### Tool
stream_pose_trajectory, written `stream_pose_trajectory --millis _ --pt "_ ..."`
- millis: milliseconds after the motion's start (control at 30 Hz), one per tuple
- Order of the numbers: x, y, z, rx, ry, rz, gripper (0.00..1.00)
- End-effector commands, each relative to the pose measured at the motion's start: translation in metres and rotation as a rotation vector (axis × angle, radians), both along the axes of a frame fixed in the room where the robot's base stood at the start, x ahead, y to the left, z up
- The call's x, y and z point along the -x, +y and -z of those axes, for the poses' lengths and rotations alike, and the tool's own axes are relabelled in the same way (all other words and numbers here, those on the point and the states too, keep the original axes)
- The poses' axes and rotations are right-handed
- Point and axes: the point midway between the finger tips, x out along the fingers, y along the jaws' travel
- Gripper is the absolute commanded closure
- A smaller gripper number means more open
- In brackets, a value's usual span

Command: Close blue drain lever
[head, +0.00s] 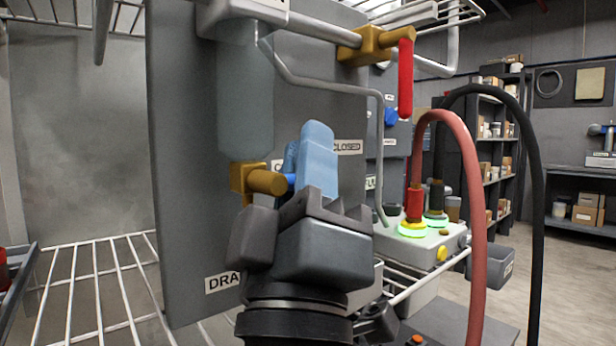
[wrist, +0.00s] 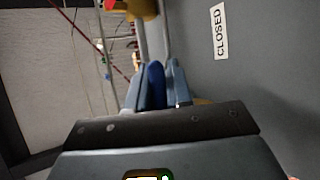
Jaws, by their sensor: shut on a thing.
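The blue drain lever (wrist: 156,86) shows between the two light blue-grey fingers of my gripper (wrist: 157,92) in the wrist view. In the head view my gripper (head: 305,155) is shut on the lever beside the brass drain valve (head: 265,182), and its fingers point up. Only a small bright blue piece of the lever (head: 290,179) shows there, next to the valve's end; the fingers hide the rest. The CLOSED label (head: 347,147) is on the grey panel, right of the fingers, and also shows in the wrist view (wrist: 220,32).
A red lever (head: 405,78) hangs from an upper brass valve (head: 375,45). A clear cylinder (head: 245,100) stands above the drain valve. A red hose (head: 478,180) and a black hose (head: 537,180) loop at the right. A wire rack (head: 90,285) is at the left.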

Motion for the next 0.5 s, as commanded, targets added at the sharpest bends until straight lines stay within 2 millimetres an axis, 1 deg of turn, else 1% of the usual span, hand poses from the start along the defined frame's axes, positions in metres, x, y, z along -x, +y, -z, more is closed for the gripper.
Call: stream_pose_trajectory --millis 333,367,400,500 --pt "0.0003 0.0016 -0.0006 0.005 -0.003 -0.002 1.0" --pt "0.0003 0.0016 -0.0006 0.005 -0.003 -0.002 0.79" --pt "0.0002 0.0015 -0.0006 0.005 -0.002 -0.001 0.76" --pt "0.0002 0.0012 -0.0006 0.004 -0.002 -0.001 0.75"
